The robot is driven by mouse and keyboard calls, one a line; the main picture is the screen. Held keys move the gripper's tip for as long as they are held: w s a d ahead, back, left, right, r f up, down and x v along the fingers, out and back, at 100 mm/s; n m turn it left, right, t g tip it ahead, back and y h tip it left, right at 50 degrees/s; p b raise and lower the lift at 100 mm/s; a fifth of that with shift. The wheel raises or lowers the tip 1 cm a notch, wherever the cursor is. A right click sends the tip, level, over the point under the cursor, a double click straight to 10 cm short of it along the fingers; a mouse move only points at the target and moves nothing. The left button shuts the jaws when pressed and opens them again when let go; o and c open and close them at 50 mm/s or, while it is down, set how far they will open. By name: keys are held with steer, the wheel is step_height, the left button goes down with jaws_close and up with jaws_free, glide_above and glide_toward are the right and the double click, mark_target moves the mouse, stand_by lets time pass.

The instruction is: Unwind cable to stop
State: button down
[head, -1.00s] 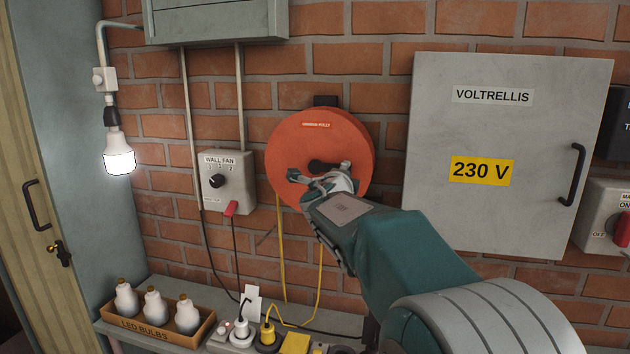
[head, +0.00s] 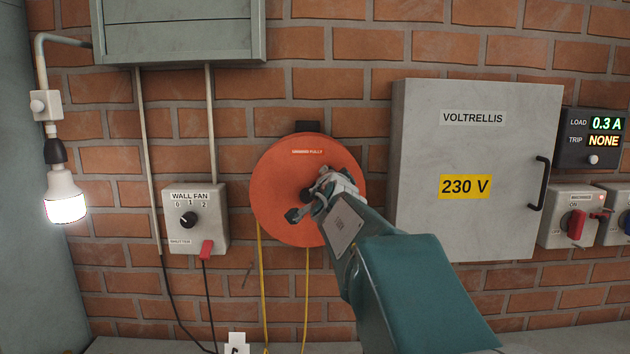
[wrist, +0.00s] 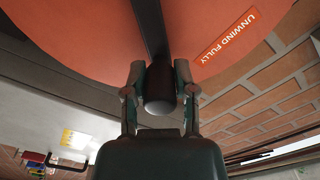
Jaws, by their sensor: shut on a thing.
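The round orange-red cable reel (head: 285,175) hangs on the brick wall in the middle of the head view. Its "UNWIND FULLY" label (wrist: 228,36) shows in the wrist view. A dark crank arm (wrist: 150,28) crosses the reel's face and ends in a round dark knob (wrist: 160,107). My gripper (wrist: 160,78) is shut on this knob, a finger on each side. In the head view my gripper (head: 332,186) covers part of the reel's right side and the crank. The yellow cable (head: 263,290) hangs below the reel in two strands.
A grey "230 V" cabinet (head: 475,145) stands to the right, with switches and a load display (head: 592,137) reading 0.3 A, trip NONE. A shelf lies below.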

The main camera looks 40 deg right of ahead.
steer(key=shift+r+n, duration=0.3)
steer(key=shift+r, duration=0.1)
steer(key=c, duration=0.5)
jaws_free()
steer(key=shift+c, duration=0.2)
steer(key=shift+o, duration=0.7)
steer(key=shift+d, duration=0.2)
steer(key=shift+a+f, duration=0.1)
steer(key=shift+f, duration=0.1)
steer(key=shift+s+a, duration=0.15)
steer(key=shift+a, duration=0.1)
steer(key=v, duration=0.6)
steer(key=shift+s, duration=0.35)
steer(key=shift+a+f, duration=0.1)
steer(key=shift+a, duration=0.05)
